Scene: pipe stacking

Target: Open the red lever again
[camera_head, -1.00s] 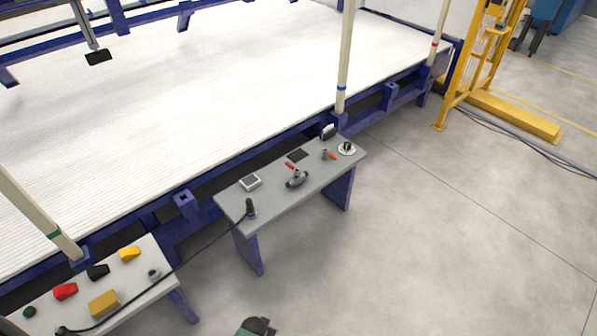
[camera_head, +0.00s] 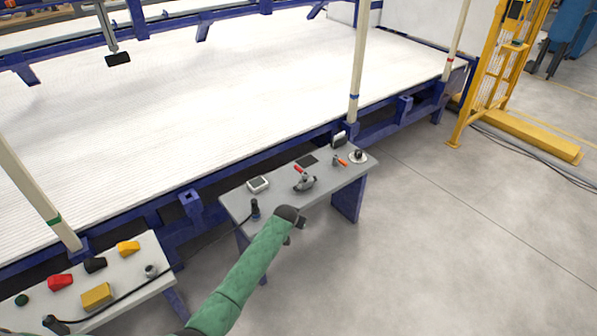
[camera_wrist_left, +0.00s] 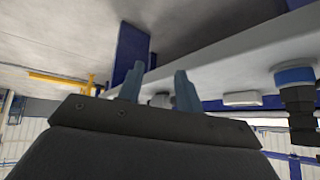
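The red lever (camera_head: 299,169) is the handle of a grey clamp-like fitting (camera_head: 304,184) on the middle control panel (camera_head: 270,208). It tilts up towards the back left. My left gripper (camera_head: 297,228) is at the panel's front edge, nearer to me than the lever and apart from it. In the left wrist view, its two fingers (camera_wrist_left: 158,90) are spread with nothing held. A small grey part shows beyond them, too unclear to name. The red lever cannot be made out in that view. My right gripper is in neither view.
A black joystick (camera_head: 255,208) and a white box (camera_head: 258,184) stand left of the lever. A small orange-red handle (camera_head: 342,162) and a round knob (camera_head: 358,156) stand right. Another panel (camera_head: 125,289) with coloured buttons is at lower left.

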